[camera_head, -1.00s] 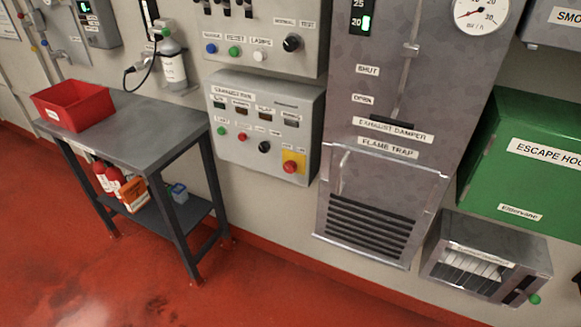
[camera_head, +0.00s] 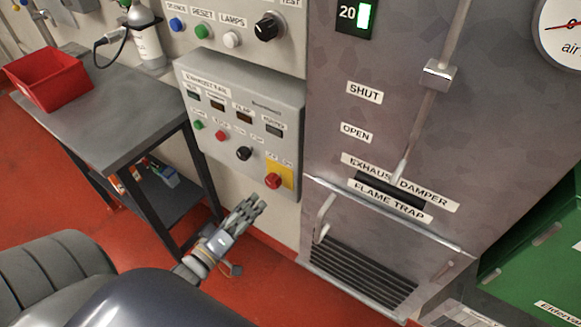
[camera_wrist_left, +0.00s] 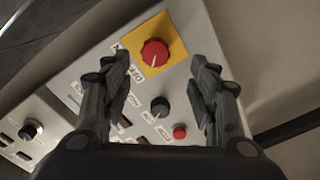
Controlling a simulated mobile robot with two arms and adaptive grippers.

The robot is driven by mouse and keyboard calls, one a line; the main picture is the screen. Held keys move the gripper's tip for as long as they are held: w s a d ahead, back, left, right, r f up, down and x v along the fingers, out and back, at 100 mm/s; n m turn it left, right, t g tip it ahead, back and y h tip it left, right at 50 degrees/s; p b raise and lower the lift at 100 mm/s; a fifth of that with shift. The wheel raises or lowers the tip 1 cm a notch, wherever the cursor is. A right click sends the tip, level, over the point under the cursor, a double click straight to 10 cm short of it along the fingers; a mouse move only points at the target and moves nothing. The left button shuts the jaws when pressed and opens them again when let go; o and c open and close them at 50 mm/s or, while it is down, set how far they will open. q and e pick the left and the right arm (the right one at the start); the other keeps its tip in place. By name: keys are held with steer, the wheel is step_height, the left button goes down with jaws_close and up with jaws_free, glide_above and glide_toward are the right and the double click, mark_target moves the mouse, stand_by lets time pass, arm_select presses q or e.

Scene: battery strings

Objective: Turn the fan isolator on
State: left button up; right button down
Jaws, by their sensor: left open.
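The exhaust fan panel (camera_head: 238,125) is a grey box on the wall. At its lower right is a red rotary knob (camera_head: 273,181) on a yellow plate (camera_head: 286,172), with small labels above it. In the left wrist view the red knob (camera_wrist_left: 155,53) shows a white pointer line, and the panel looks upside down. My left gripper (camera_head: 252,203) is open and empty, just below and left of the knob in the head view. In the wrist view its fingertips (camera_wrist_left: 160,60) frame the knob on both sides; contact cannot be seen. My right gripper is not in view.
A black knob (camera_head: 243,153) and small red button (camera_head: 220,135) sit left of the red knob. A grey table (camera_head: 125,135) with a red bin (camera_head: 47,78) stands left. The exhaust damper cabinet (camera_head: 400,130) stands right, with a protruding handle (camera_head: 324,217).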

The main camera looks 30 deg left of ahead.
mark_target(270, 184)
arm_select(q)
steer(key=w, duration=0.3)
steer(key=w+p, duration=0.1)
steer(key=w, duration=0.5)
steer(key=shift+w+d+r, duration=0.2)
steer(key=shift+d+r, duration=0.15)
steer(key=shift+w, duration=0.5)
steer(key=shift+f, duration=0.1)
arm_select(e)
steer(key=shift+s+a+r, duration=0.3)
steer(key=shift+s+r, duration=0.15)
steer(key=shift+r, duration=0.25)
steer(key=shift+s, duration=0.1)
arm_select(q)
steer(key=shift+c, duration=1.1)
steer(key=c, duration=0.9)
steer(key=shift+o, duration=0.2)
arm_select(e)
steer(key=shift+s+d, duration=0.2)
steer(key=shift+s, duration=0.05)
